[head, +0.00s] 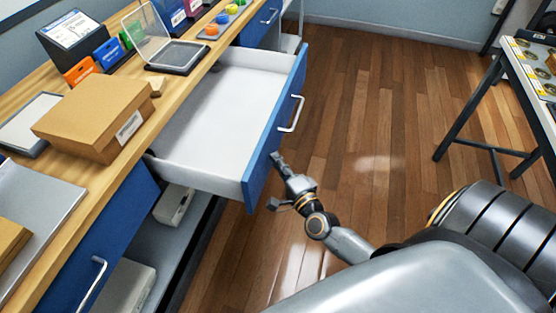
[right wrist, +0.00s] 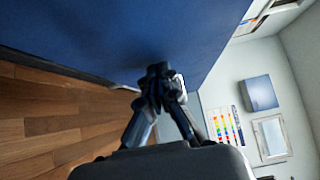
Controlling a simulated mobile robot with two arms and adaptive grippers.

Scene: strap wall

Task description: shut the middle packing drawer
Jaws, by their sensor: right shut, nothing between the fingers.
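The middle packing drawer (head: 215,112) stands far open from the wooden bench, and its white inside is empty. Its blue front (head: 262,150) carries a silver bar handle (head: 292,114). My right gripper (head: 277,158) is shut and empty, at the outer side of the blue front, below and nearer than the handle. In the right wrist view the shut fingertips (right wrist: 162,75) are at the blue drawer face (right wrist: 130,35); whether they touch it I cannot tell. My left gripper is not in view.
A cardboard box (head: 92,115) and a clear-lidded case (head: 178,56) stand on the bench top (head: 150,110). A nearer blue drawer (head: 110,245) and a farther one (head: 262,22) look shut. The wooden floor (head: 370,120) is clear up to a dark-framed table (head: 490,100) at right.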

